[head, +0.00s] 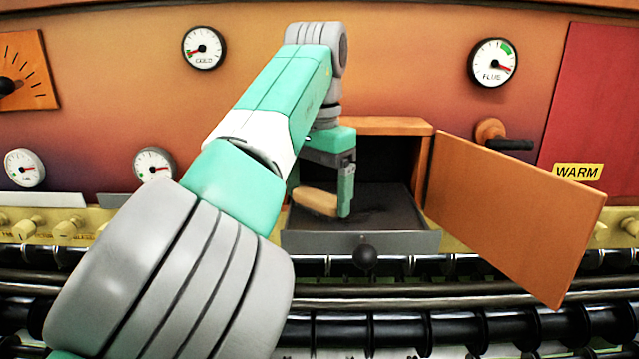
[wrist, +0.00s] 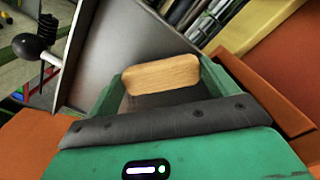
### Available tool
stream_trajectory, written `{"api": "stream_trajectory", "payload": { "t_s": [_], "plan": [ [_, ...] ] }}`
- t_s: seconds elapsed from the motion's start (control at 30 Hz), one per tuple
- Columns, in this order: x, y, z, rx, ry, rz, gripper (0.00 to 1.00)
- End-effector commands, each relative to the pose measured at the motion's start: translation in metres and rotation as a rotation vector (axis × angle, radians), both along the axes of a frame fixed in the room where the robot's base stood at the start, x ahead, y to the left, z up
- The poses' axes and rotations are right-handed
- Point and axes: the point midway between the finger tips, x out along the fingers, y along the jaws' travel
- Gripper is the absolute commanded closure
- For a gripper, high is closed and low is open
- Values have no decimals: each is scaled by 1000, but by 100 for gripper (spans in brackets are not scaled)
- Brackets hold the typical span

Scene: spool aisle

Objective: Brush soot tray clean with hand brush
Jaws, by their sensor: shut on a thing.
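The soot tray (head: 300,241) is a grey drawer with a black knob (head: 365,257), pulled out of an orange-framed opening. Dark soot shows on its floor, mostly right of my gripper. My green gripper (head: 346,190) points down into the tray, shut on the hand brush (head: 315,202). The brush has a tan wooden back; its bristles are hidden. In the wrist view the brush back (wrist: 162,76) sits between the fingers, and the tray's grey wall (wrist: 112,45) is beside it. I cannot tell whether the bristles touch the tray floor.
An orange door (head: 515,215) stands open at the right of the opening, with a dark handle (head: 515,144) behind it. Dark rollers (head: 440,330) run along the front below the tray. Gauges (head: 203,47) and a red panel labelled WARM (head: 578,172) are on the wall.

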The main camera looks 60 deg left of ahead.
Motion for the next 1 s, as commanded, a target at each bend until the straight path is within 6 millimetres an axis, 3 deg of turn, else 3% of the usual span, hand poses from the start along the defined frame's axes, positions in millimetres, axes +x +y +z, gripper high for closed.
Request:
{"api": "stream_trajectory", "payload": {
  "t_s": [0.37,0.73,1.0],
  "plan": [
    [5,6,1,-1,-1,-1,33],
    [38,-11,0,-2,-2,-7,33],
    [45,-14,-2,-4,-4,-9,32]
  ]
}}
